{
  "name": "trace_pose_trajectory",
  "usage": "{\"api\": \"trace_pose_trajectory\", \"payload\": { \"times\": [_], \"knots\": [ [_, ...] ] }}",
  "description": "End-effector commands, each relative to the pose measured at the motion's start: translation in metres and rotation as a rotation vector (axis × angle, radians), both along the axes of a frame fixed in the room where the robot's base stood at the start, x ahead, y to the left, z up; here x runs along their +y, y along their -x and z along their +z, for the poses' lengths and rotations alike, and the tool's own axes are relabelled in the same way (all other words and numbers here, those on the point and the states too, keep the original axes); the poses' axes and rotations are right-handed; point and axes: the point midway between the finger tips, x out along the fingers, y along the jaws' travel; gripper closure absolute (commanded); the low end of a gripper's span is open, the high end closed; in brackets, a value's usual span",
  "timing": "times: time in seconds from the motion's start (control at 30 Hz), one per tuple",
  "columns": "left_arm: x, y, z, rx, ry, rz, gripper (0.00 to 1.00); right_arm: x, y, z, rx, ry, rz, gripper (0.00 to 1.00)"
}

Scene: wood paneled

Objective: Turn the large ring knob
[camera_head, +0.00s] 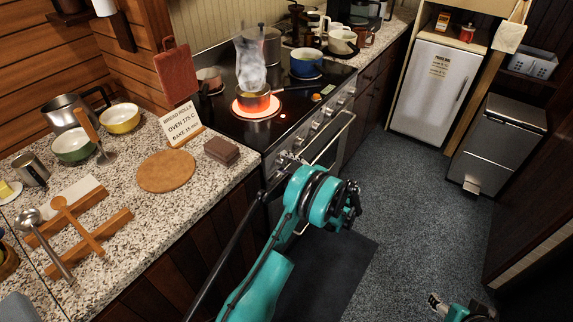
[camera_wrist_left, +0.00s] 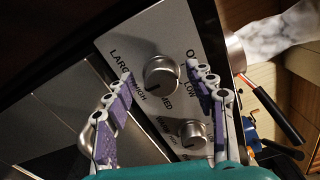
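The large ring knob (camera_wrist_left: 162,75) is a round silver knob on the stove's metal front panel, beside the printed words LARGE, HIGH, MED and LOW. My left gripper (camera_wrist_left: 159,68) is open, with its purple-padded fingers on either side of this knob in the left wrist view. Gaps show between the fingers and the knob, and I cannot tell how far the tips are from the panel. In the head view my left gripper (camera_head: 290,160) is at the near end of the stove front and hides this knob. My right gripper (camera_head: 437,302) is partly in view at the bottom right.
A second knob (camera_wrist_left: 193,133) sits close by on the panel. The oven door handle (camera_head: 328,145) sticks out below the knobs. A recipe card (camera_head: 181,126) stands on the counter.

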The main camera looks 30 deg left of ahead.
Motion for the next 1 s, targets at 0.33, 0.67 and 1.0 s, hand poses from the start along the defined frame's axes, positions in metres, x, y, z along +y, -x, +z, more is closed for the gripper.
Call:
{"api": "trace_pose_trajectory", "payload": {
  "times": [0.33,0.67,1.0],
  "knots": [
    [-0.014,0.0,0.0,0.001,0.0,-0.003,0.45,0.0,0.0,0.0,0.0,0.0,0.0,0.45],
    [-0.083,0.005,0.0,0.001,0.0,-0.003,0.45,0.0,0.0,0.0,0.0,0.0,0.0,0.45],
    [-0.119,0.009,0.0,0.0,0.0,0.0,0.45,0.0,0.0,0.0,0.0,0.0,0.0,0.45]
  ]
}}
